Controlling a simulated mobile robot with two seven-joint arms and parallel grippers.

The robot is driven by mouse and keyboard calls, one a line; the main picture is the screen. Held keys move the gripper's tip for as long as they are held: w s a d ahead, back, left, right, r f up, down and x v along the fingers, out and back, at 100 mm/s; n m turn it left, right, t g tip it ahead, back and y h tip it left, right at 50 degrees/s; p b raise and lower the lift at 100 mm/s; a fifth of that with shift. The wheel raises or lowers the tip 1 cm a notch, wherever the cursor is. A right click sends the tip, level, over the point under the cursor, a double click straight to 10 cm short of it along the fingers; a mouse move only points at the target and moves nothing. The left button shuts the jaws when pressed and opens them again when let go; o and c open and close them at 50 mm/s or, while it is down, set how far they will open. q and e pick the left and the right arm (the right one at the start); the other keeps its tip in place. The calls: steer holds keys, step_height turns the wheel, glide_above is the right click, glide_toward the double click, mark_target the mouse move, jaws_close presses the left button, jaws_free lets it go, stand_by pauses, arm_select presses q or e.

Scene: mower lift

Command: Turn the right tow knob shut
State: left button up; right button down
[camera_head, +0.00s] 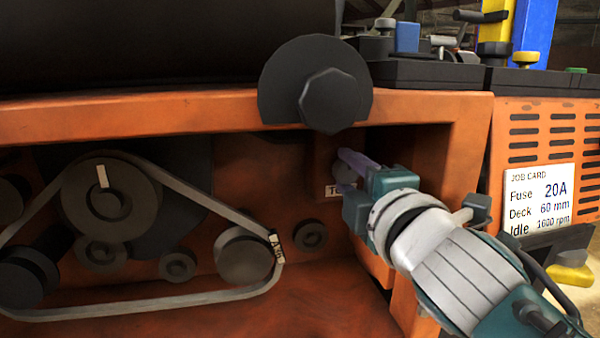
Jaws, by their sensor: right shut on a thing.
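The right tow knob (342,174) is a small grey round knob in a recess of the orange mower body, partly covered by my gripper. How far the knob is turned cannot be told. My left gripper is not in view.
A black round cap (331,101) juts out just above the recess. A grey belt (150,306) runs around pulleys at the left. The orange frame edge (465,150) bounds the recess on the right. A job card (541,200) is on the vented panel.

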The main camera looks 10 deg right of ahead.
steer(key=shift+c, duration=2.2)
jaws_free()
steer(key=s+p, duration=0.1)
steer(key=s, duration=0.9)
steer(key=shift+d, duration=0.2)
